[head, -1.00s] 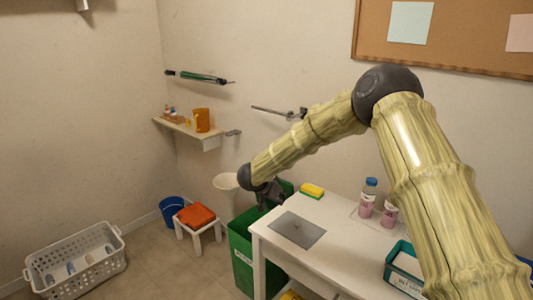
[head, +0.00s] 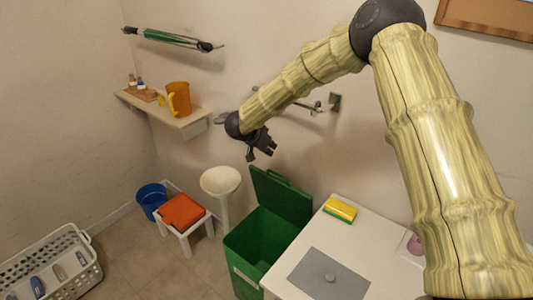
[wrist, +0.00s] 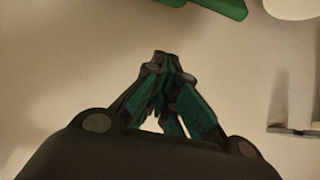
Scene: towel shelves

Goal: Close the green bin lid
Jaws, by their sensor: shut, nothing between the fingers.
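The green bin (head: 262,246) stands on the floor at the left end of the white table. Its green lid (head: 281,197) is raised and leans back near the wall, so the bin's mouth is open. My gripper (head: 262,155) is in the air above and slightly left of the lid, apart from it. In the wrist view my gripper (wrist: 160,58) has its fingertips together with nothing between them. A green edge, which looks like part of the bin or lid, shows at the top of the wrist view (wrist: 215,6).
A white pedestal bowl (head: 221,181) stands just left of the bin. A white stool (head: 184,226) holds an orange cloth (head: 182,211). The white table (head: 375,240) carries a sponge (head: 340,209) and a grey plate (head: 325,277). A wall shelf (head: 165,114) is left of my gripper.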

